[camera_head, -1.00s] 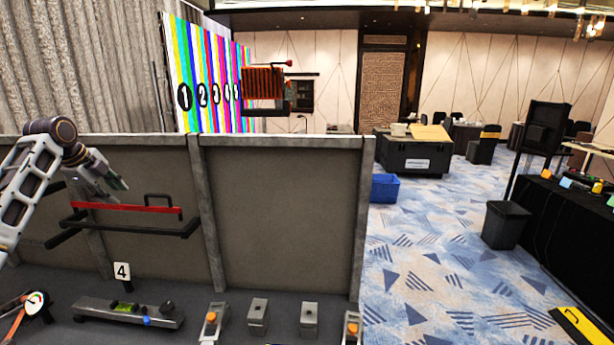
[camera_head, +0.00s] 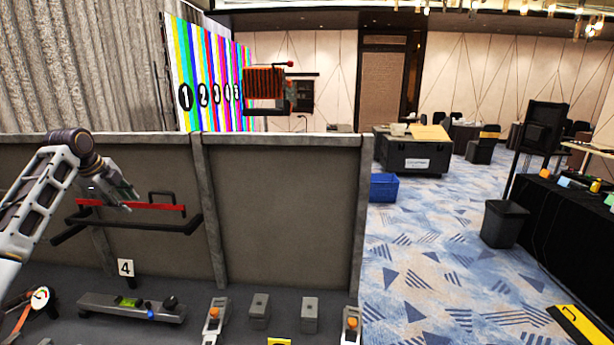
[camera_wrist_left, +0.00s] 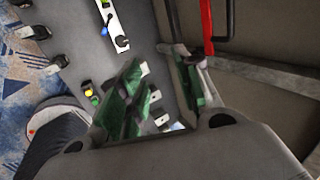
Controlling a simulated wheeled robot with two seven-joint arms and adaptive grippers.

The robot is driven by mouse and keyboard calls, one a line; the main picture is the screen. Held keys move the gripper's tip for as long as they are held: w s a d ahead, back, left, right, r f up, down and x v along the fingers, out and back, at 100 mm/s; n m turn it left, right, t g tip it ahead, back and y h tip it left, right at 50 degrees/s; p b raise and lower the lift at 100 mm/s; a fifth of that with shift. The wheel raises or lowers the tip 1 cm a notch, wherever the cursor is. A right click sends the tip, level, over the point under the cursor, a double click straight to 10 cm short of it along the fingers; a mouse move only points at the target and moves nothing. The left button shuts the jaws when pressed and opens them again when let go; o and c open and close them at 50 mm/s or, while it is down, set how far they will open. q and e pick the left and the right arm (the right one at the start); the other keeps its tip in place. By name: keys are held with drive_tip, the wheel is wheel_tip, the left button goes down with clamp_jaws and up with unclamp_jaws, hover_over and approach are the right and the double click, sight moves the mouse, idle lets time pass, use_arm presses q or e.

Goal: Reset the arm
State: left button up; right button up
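My left gripper (camera_head: 128,196) hangs in front of the grey panel wall at the left, close to the red bar (camera_head: 160,206) on a black frame in the picture; I cannot tell if they touch. In the left wrist view its two green-padded fingers (camera_wrist_left: 160,90) stand apart with nothing between them. The red bar also shows in that view (camera_wrist_left: 206,25), beyond the fingers. My right gripper is not in view.
Below lies a dark bench with a number 4 tag (camera_head: 126,268), a long grey level (camera_head: 130,307), a dial gauge (camera_head: 40,296) and grey blocks (camera_head: 259,311). The panel wall (camera_head: 280,210) stands behind. Open carpet lies at the right.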

use_arm(q)
drive_tip(key=s+d+f+n+g, duration=0.1)
drive_tip(key=s+d+f+n, duration=0.1)
drive_tip(key=d+f, duration=1.4)
drive_tip(key=s+d+f+n, duration=0.1)
drive_tip(key=s+d+f, duration=0.4)
drive_tip(key=f, duration=0.2)
drive_tip(key=s+d+f+n, duration=0.1)
drive_tip(key=s+d+f, duration=0.3)
drive_tip(key=f, duration=0.4)
drive_tip(key=s+d+f+n, duration=0.4)
drive_tip(key=s, duration=0.6)
drive_tip(key=s+d+f+n, duration=0.3)
drive_tip(key=s+d+n, duration=0.15)
drive_tip(key=s, duration=0.65)
drive_tip(key=shift+s+a+r+n+g, duration=0.6)
drive_tip(key=shift+s+n, duration=1.45)
drive_tip(key=shift+s, duration=2.35)
wheel_tip(320, 180, down, 35)
drive_tip(key=s+g+b, duration=0.1)
drive_tip(key=s+b, duration=0.1)
drive_tip(key=s, duration=0.1)
drive_tip(key=s+a+f+b, duration=0.1)
drive_tip(key=s+a+f, duration=0.1)
drive_tip(key=s+f, duration=0.9)
drive_tip(key=s+a+f+g+b, duration=0.1)
drive_tip(key=s+a+f, duration=0.1)
drive_tip(key=s+f, duration=0.8)
drive_tip(key=shift+s+f, duration=0.4)
drive_tip(key=shift+s, duration=0.05)
